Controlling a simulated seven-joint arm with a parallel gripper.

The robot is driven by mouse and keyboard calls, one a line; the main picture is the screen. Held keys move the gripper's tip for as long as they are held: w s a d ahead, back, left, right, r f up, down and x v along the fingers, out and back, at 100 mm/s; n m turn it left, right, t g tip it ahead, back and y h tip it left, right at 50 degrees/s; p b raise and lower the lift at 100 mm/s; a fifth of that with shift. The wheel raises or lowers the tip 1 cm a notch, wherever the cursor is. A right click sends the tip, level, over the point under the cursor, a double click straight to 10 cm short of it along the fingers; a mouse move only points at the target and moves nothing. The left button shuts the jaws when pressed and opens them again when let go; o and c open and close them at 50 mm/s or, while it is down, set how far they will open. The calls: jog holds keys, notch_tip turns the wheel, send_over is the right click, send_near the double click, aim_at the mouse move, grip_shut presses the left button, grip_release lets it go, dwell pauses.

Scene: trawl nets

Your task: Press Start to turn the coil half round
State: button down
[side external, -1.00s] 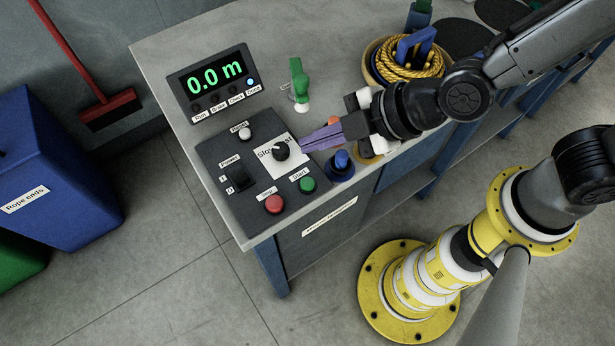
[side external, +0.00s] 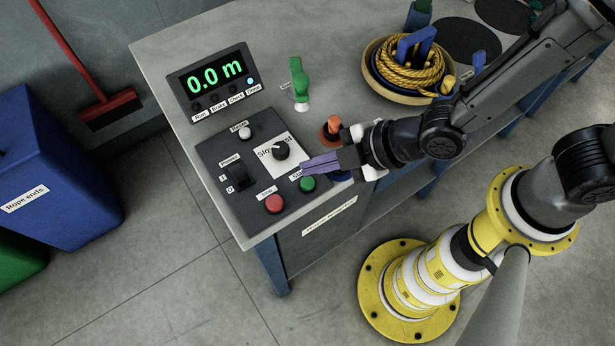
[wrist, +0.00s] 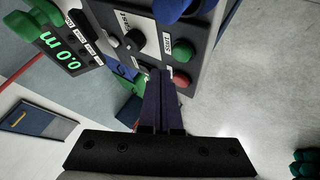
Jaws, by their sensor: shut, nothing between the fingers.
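The green Start button (side external: 308,185) is on the dark control panel (side external: 222,152), beside the red Stop button (side external: 274,204). Start also shows in the wrist view (wrist: 182,53), just right of my fingers. My gripper (side external: 303,166) is shut and empty, its purple fingertips close above and behind Start in the side view. I cannot tell contact; the fingers appear apart from the button. The coil of yellow rope (side external: 405,78) lies in a tan round bowl (side external: 388,92) around blue uprights. The display (side external: 213,79) reads 0.0 m, and the lamp over Done (side external: 250,81) is lit.
A speed dial (side external: 280,151), a white button (side external: 245,132) and a black power switch (side external: 237,179) share the panel. An orange-topped knob (side external: 333,127) stands near my gripper. A green lever (side external: 299,80) stands behind.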

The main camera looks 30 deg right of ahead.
aim_at(314, 181)
jog(key=shift+f, duration=0.7)
jog(key=shift+f, duration=0.1)
dwell(1.5)
jog(key=shift+f, duration=0.3)
jog(key=shift+f, duration=0.5)
dwell(0.7)
jog(key=shift+r, duration=0.1)
dwell(0.4)
jog(key=shift+r, duration=3.3)
